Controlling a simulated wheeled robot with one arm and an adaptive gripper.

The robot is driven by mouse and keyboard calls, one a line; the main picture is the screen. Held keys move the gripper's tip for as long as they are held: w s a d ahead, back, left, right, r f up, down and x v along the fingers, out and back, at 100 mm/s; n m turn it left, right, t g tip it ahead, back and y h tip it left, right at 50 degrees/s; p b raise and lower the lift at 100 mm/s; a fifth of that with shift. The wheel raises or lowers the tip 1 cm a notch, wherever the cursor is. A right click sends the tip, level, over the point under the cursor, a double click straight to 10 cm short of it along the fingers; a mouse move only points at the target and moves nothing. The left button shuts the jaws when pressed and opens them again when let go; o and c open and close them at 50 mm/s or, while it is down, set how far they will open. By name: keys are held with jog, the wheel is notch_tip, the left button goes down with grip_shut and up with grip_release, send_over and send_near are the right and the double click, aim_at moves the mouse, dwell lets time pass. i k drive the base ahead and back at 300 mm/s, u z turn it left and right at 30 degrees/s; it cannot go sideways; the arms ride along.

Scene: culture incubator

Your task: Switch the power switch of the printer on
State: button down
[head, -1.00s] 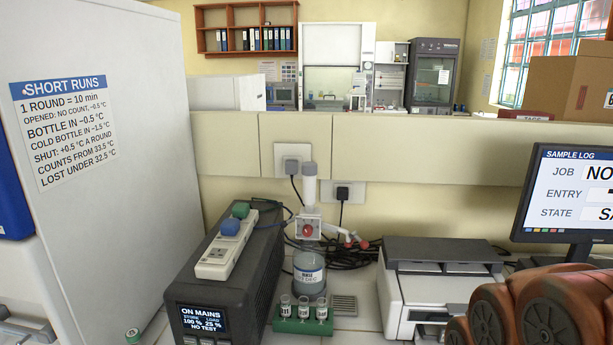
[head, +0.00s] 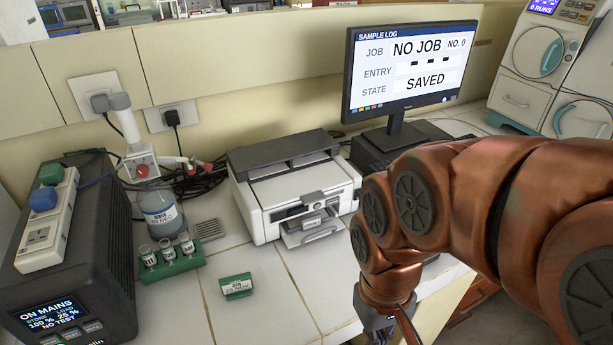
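The white and dark grey printer (head: 293,185) stands on the tiled bench near the middle of the head view, against the back wall. Its front shows a small panel and an output slot with a tray. I cannot make out the power switch or its position. My gripper (head: 390,332) is at the bottom edge of the view, below my orange arm, in front and to the right of the printer and apart from it. Its fingers are mostly cut off by the frame, so its opening does not show.
Left of the printer stand a bottle (head: 160,212), a green vial rack (head: 171,259), a green label block (head: 236,286) and a black power unit (head: 90,265) bearing a socket strip (head: 45,235). A monitor (head: 408,72) stands right.

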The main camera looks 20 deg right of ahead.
aim_at(358, 195)
jog(key=z, duration=1.2)
jog(key=k, duration=1.05)
jog(key=u, duration=1.05)
jog(key=i, duration=0.5)
jog(key=u, duration=0.05)
